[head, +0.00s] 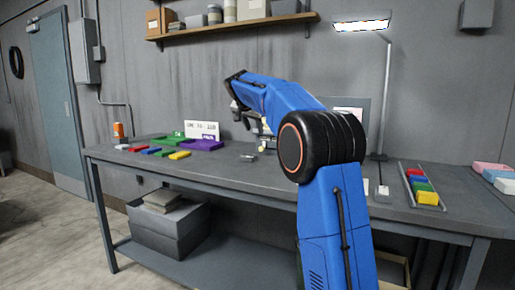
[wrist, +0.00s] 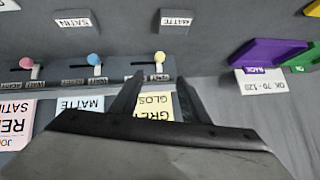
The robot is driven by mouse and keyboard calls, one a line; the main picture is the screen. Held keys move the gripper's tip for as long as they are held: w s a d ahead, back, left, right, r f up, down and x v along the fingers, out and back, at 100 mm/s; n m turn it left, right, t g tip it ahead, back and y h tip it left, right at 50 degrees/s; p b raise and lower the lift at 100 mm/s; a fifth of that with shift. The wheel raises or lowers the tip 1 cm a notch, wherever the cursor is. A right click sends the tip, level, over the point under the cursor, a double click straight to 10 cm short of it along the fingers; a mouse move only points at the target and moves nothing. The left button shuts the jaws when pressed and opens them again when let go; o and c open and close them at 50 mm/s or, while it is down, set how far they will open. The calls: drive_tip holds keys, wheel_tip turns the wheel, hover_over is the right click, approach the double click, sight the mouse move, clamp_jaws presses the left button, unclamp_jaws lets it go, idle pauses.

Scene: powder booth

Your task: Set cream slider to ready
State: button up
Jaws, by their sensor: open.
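In the wrist view, the cream slider has a pale yellow knob (wrist: 160,57) on a grey strip, with a small white label below it. Two other sliders sit to its left, one with a blue knob (wrist: 93,59) and one with a pink knob (wrist: 26,62). My gripper (wrist: 160,79) is open and empty. Its two fingertips stand to either side of the line to the cream knob, which shows just beyond them. I cannot tell whether they touch anything. In the head view, my arm hides the sliders.
Cards, including a yellow one (wrist: 155,105), lie below the sliders. A purple tray (wrist: 268,52) and a green tray (wrist: 305,60) are at the right. In the head view, a lamp (head: 387,95) and a rack of coloured blocks (head: 424,197) stand on the right of the bench (head: 245,172).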

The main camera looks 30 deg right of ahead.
sight(261, 148)
drive_tip(key=x, duration=1.6)
drive_tip(key=shift+w+d+f, duration=0.1)
drive_tip(key=shift+d+f, duration=0.1)
drive_tip(key=shift+f, duration=0.05)
